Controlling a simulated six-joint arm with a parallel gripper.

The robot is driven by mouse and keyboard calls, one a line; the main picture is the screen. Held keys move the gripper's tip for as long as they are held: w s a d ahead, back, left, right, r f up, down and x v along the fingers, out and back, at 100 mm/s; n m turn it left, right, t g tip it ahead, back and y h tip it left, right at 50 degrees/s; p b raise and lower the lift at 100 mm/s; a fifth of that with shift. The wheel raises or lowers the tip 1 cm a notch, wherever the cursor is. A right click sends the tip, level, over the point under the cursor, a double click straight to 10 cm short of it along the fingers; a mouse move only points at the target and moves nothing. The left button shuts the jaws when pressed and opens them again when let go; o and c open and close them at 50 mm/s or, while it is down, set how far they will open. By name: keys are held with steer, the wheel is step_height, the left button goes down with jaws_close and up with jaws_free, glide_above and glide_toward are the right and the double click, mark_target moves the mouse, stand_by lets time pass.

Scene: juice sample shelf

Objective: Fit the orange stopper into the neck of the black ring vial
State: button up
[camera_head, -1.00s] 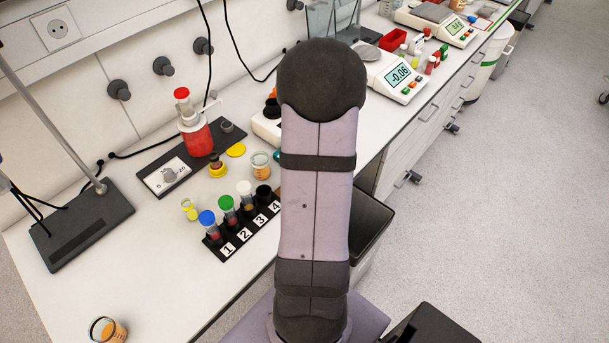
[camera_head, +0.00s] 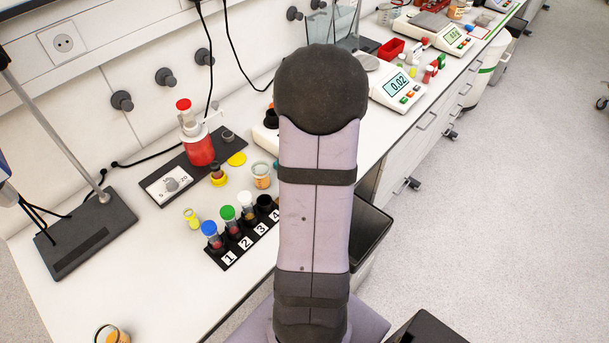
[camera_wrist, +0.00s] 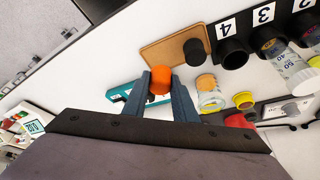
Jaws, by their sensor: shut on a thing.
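The orange stopper (camera_wrist: 159,80) is held between the fingertips of my gripper (camera_wrist: 159,84) in the wrist view. The jaws are shut on it and its orange end shows past the fingertips. A short dark cylinder (camera_wrist: 196,52) is at the right end of a brown board (camera_wrist: 172,45), apart from the stopper. I cannot tell whether this cylinder is the black ring vial, and no neck shows clearly. In the head view my arm hides the gripper and the stopper.
A black numbered rack (camera_head: 228,262) holds vials with blue, green and white caps; its slot 4 (camera_wrist: 232,52) looks empty. A balance (camera_head: 399,86) stands behind my arm.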

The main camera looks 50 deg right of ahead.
step_height(320, 180, up, 6)
steer(key=shift+r, duration=0.1)
steer(key=shift+w+a+p, duration=0.25)
steer(key=shift+p, duration=0.05)
steer(key=w+a+f+n+y+p, duration=0.1)
steer(key=w+a+f+n+p, duration=0.15)
steer(key=w+a, duration=0.35)
step_height(320, 180, up, 5)
steer(key=n, duration=0.3)
glide_above(217, 172)
steer(key=w, duration=0.1)
steer(key=shift+w+d+t+y+p, duration=0.1)
steer(key=shift+d+t+y+p, duration=0.2)
steer(key=shift+y+p, duration=0.1)
steer(key=shift+f, duration=0.3)
steer(key=shift+f+b, duration=1.65)
steer(key=shift+f, duration=0.4)
steer(key=shift+f+b, duration=1.3)
steer(key=shift+f, duration=0.05)
